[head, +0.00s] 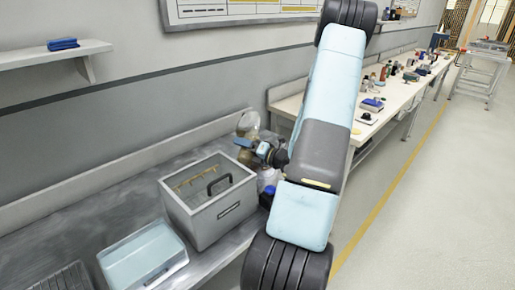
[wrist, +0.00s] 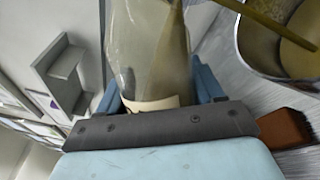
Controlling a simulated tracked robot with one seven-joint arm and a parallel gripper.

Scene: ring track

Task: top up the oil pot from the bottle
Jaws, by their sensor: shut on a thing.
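My gripper (wrist: 155,88) is shut on a translucent, olive-tinted bottle (wrist: 148,45) with a pale label band low on it. In the head view the bottle (head: 248,124) is held above the bench near the wall, with my gripper (head: 257,148) partly behind my arm. A metal pot (wrist: 252,48) with yellowish oil inside is at the upper right of the wrist view, beside the bottle. A yellowish bar crosses its mouth. I cannot tell whether oil is flowing.
A grey box (head: 212,222) with a black handle stands on the metal bench left of my gripper. A brown block (wrist: 285,128) is at the wrist view's right. A shelf (head: 45,57) holds folded blue cloth (head: 63,44).

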